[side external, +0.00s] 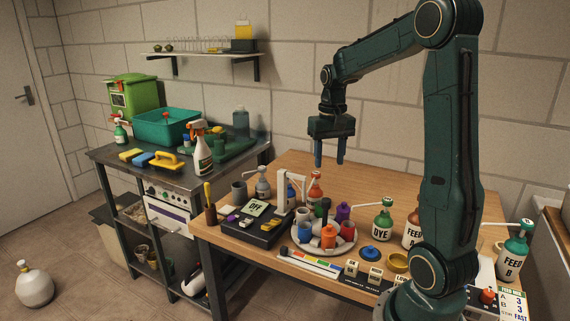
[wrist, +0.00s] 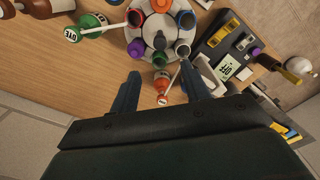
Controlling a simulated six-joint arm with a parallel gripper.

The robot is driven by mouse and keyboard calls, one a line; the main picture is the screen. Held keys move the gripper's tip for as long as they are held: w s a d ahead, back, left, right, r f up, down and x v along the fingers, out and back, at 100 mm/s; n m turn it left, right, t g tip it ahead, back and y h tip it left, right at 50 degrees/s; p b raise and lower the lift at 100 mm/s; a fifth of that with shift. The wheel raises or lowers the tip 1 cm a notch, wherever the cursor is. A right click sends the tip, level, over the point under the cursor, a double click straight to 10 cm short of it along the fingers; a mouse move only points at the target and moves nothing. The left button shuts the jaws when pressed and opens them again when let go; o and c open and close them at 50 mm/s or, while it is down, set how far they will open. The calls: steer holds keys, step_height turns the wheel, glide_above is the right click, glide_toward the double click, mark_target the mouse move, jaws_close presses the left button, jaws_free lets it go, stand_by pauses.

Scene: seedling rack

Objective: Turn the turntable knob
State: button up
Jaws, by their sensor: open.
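The turntable (side external: 345,245) is a pale round plate on the wooden bench, carrying several coloured cups or bottles around its rim. A dark upright knob (side external: 326,205) rises near its middle.
A black device marked OFF (side external: 256,222) stands left of the turntable. A DYE bottle (side external: 382,219) and FEED bottles (side external: 513,252) stand to the right. A colour strip (side external: 311,262) lies in front. The bench behind the bottles is mostly clear.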

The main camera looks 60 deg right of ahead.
mark_target(326, 199)
step_height(326, 199, down, 12)
steer(key=shift+f, duration=0.2)
stand_by(0.4)
steer(key=shift+c, duration=0.2)
steer(key=c, duration=1)
